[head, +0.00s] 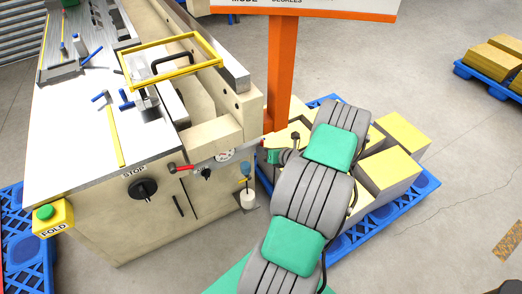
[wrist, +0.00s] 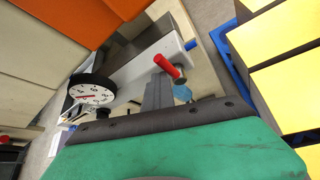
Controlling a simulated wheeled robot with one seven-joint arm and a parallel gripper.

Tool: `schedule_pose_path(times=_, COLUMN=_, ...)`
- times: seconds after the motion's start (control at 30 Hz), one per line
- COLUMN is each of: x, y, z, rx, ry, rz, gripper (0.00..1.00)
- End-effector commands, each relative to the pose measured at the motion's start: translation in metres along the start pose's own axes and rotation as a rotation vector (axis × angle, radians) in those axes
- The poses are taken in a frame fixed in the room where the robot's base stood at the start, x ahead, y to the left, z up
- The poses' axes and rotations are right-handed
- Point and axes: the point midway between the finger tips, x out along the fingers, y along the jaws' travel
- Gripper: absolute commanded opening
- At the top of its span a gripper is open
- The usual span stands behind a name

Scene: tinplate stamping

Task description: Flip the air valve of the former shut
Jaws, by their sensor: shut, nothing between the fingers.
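In the wrist view, a red handle (wrist: 167,66) shows just beyond my gripper (wrist: 158,84). Its fingers are shut and empty, with the tips close to the handle; I cannot tell whether they touch. A round gauge (wrist: 91,91) sits left of the fingers; it also shows in the head view (head: 226,155). In the head view my fingertips are hard to make out beside the machine's right side.
The cream former (head: 100,225) has a black STOP knob (head: 142,189) and a green FOLD button (head: 45,212). An orange post (head: 281,70) stands close behind my wrist. A blue pallet (head: 425,185) with yellow-topped stacks (head: 390,172) lies to the right. Open floor is farther right.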

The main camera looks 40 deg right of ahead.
Motion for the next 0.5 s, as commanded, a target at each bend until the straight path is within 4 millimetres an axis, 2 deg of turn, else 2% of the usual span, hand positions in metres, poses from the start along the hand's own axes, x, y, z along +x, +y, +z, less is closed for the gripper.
schedule_pose_path(times=0.03, x=-0.004, y=0.000, z=0.008, rx=-0.009, ry=-0.013, rz=-0.014, gripper=0.00)
schedule_pose_path(times=0.2, x=0.000, y=0.038, z=-0.010, rx=-0.004, ry=0.002, rz=0.005, gripper=0.00)
schedule_pose_path(times=0.3, x=-0.018, y=0.023, z=-0.023, rx=-0.003, ry=0.000, rz=0.000, gripper=0.00)
schedule_pose_path(times=0.5, x=-0.057, y=0.003, z=-0.037, rx=-0.001, ry=0.003, rz=0.006, gripper=0.00)
